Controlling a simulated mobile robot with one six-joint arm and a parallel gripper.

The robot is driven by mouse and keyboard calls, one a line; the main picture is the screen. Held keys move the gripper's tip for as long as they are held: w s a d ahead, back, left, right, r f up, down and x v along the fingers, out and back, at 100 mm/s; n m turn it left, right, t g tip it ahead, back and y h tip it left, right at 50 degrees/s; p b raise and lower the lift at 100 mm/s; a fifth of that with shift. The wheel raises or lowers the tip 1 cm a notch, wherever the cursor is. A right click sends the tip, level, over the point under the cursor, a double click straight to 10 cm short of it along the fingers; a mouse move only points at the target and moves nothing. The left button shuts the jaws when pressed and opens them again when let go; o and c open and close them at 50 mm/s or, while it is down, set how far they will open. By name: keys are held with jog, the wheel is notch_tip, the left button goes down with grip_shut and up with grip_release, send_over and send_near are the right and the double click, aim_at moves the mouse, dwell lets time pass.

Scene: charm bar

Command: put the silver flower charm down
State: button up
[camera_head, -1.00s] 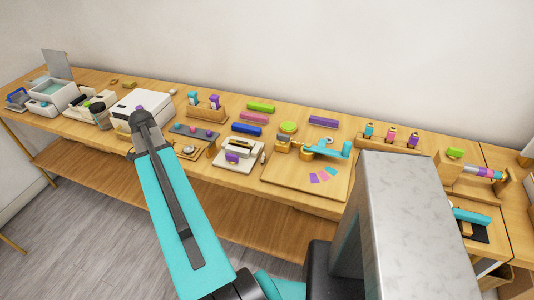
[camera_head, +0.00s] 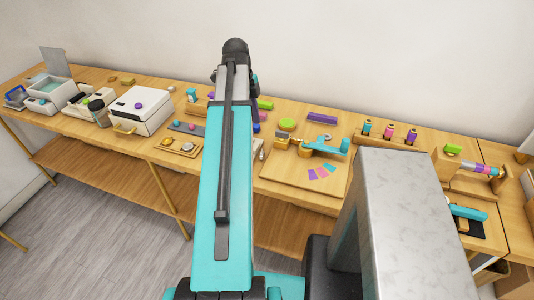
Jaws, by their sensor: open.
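My gripper is not visible; my raised teal arm hides whatever lies behind it. A small wooden tray (camera_head: 176,153) on the table, left of my arm, holds a small gold piece and a small silver piece (camera_head: 187,147). They are too small to make out their shapes, so I cannot tell whether the silver piece is the silver flower charm. No flower charm can be made out elsewhere.
A white box-shaped machine (camera_head: 142,107) stands left of the tray. A dark mat (camera_head: 190,130) with small coloured pieces lies behind the tray. A wooden board (camera_head: 290,173) with a teal-handled tool (camera_head: 325,146) and coloured swatches is right of my arm.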

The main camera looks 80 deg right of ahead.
jog(key=shift+s+d+r+m, duration=0.1)
jog(key=shift+s+r+m, duration=0.25)
jog(key=shift+s, duration=0.4)
jog(key=shift+f, duration=0.1)
jog(key=p, duration=0.2)
send_over(263, 153)
jog(key=shift+w+d+f, duration=0.1)
jog(key=shift+w+f, duration=0.05)
jog(key=shift+f, duration=1.95)
jog(key=shift+w+d+f, duration=0.1)
jog(key=shift+w+f, duration=0.05)
jog(key=shift+f, duration=1.95)
jog(key=shift+f, duration=0.15)
jog(key=shift+s+a+f+p, duration=0.15)
jog(key=shift+f+p, duration=0.5)
jog(key=shift+f, duration=0.55)
jog(key=shift+s+d+f+p, duration=0.15)
jog(key=shift+f+p, duration=0.5)
jog(key=shift+f, duration=0.55)
jog(key=shift+a, duration=0.1)
